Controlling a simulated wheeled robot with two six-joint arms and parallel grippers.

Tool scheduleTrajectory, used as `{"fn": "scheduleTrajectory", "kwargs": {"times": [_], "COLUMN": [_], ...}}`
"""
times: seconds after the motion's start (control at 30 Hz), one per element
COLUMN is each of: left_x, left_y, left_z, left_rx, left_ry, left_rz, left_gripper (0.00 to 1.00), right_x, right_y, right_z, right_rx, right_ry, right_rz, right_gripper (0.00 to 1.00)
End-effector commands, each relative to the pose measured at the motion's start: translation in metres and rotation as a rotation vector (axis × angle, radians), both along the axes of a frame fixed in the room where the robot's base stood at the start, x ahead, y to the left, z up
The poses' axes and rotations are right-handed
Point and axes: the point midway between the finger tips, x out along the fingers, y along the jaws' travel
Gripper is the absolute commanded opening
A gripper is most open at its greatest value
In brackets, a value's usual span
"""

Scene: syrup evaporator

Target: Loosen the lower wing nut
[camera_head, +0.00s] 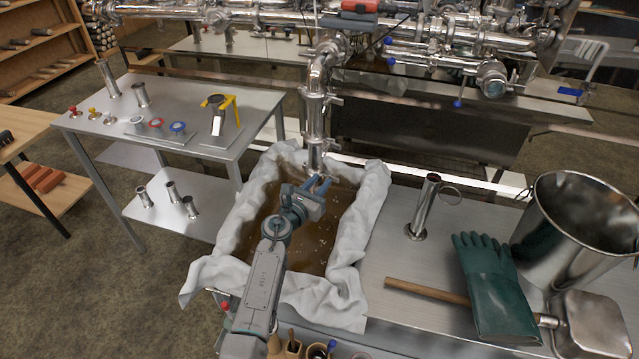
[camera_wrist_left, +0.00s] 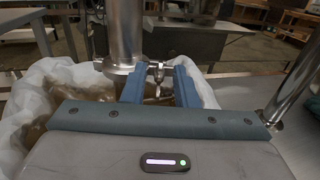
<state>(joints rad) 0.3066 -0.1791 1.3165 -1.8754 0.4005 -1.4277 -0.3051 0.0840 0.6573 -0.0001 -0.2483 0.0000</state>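A vertical steel pipe (camera_head: 315,122) comes down over the cloth-lined tank. A clamp with a wing nut (camera_wrist_left: 158,75) sits at the pipe's lower end; in the head view it is small and partly hidden by my gripper. My left gripper (camera_head: 318,184) is over the tank, just in front of the pipe's lower end. In the left wrist view its two blue fingers (camera_wrist_left: 161,82) stand apart, one on each side of the wing nut, with gaps visible. I cannot tell whether either finger touches it. My right gripper is in neither view.
White cloth (camera_head: 372,192) lines the tank of brown liquid (camera_head: 262,228). To the right are a short steel tube (camera_head: 424,205), green gloves (camera_head: 497,285), a wooden-handled scoop (camera_head: 428,291) and a steel pot (camera_head: 572,235). A steel parts table (camera_head: 184,95) stands left.

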Motion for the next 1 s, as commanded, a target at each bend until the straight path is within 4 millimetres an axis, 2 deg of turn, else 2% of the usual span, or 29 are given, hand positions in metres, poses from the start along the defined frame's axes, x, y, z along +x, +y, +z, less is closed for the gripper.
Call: {"fn": "scheduleTrajectory", "kwargs": {"times": [0.37,0.5,0.73,0.87,1.0], "left_x": [0.006,0.006,0.006,0.007,0.008], "left_y": [-0.003,-0.003,-0.003,-0.001,0.000], "left_z": [0.000,0.000,0.001,0.003,0.000], "left_rx": [-0.001,-0.001,-0.020,-0.140,-0.224], "left_ry": [0.000,0.000,0.011,0.068,0.107], "left_rz": [0.000,0.000,0.000,0.000,0.000], "left_gripper": [0.26,0.01,0.00,0.00,0.00], "right_x": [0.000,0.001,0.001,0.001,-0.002], "right_y": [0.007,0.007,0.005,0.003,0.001], "right_z": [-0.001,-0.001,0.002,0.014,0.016], "right_rx": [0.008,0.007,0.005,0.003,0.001], "right_ry": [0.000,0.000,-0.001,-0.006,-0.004], "right_rz": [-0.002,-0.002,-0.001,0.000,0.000], "right_gripper": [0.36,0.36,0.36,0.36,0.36]}}
